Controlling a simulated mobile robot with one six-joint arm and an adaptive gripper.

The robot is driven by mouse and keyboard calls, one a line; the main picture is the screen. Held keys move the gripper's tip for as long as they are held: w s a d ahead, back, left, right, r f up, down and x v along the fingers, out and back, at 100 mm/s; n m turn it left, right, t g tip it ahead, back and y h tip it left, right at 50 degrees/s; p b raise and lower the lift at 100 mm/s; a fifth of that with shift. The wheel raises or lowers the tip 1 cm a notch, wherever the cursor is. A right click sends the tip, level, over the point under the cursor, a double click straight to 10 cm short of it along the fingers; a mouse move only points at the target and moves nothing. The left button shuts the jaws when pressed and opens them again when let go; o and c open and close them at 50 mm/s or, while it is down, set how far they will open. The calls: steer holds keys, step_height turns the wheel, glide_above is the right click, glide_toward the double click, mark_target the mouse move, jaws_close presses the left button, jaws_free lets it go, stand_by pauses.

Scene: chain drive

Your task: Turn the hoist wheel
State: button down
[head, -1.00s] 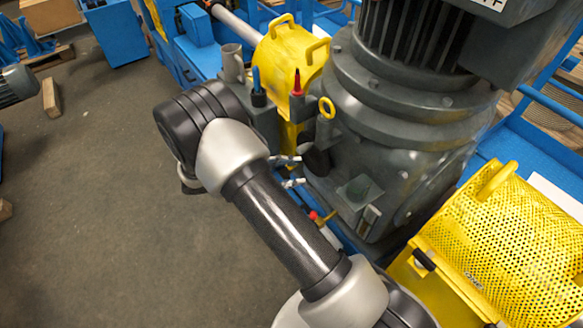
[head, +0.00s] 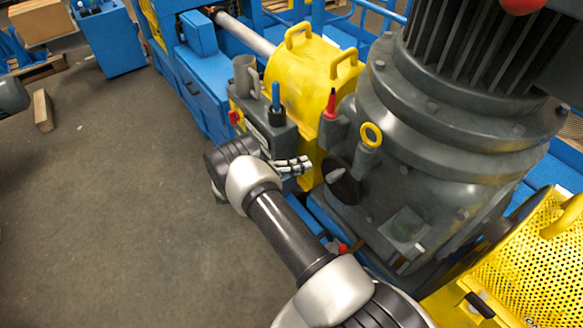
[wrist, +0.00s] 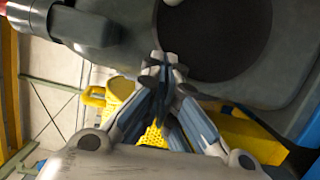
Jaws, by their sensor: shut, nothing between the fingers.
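No part is clearly marked as the hoist wheel. A black round disc (head: 340,185) with a small grey piece on its face sits on the side of the grey gearbox (head: 440,150). A dark round face (wrist: 215,35) on a grey body fills the upper part of the wrist view; I cannot tell if it is the same disc. My gripper (head: 305,164) is just left of the black disc, apart from it in the picture. In the wrist view my gripper (wrist: 163,62) has its fingertips together, empty, in front of the grey body. Depth to it is unclear.
A grey control box (head: 262,125) with red and blue knobs stands close behind my gripper. A yellow cover (head: 300,75) is beyond it. A perforated yellow guard (head: 530,255) stands at the right. The floor (head: 100,220) at left is open.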

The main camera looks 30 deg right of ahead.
mark_target(338, 164)
steer(key=d, duration=0.4)
steer(key=shift+s, duration=0.25)
steer(key=s, duration=0.2)
steer(key=shift+s+d+r, duration=0.15)
steer(key=shift+s+d, duration=0.2)
steer(key=shift+d, duration=0.05)
steer(key=shift+s+d, duration=0.1)
steer(key=shift+s, duration=0.45)
steer(key=shift+s+r+m, duration=0.2)
steer(key=shift+s+m, duration=0.2)
steer(key=shift+m, duration=0.2)
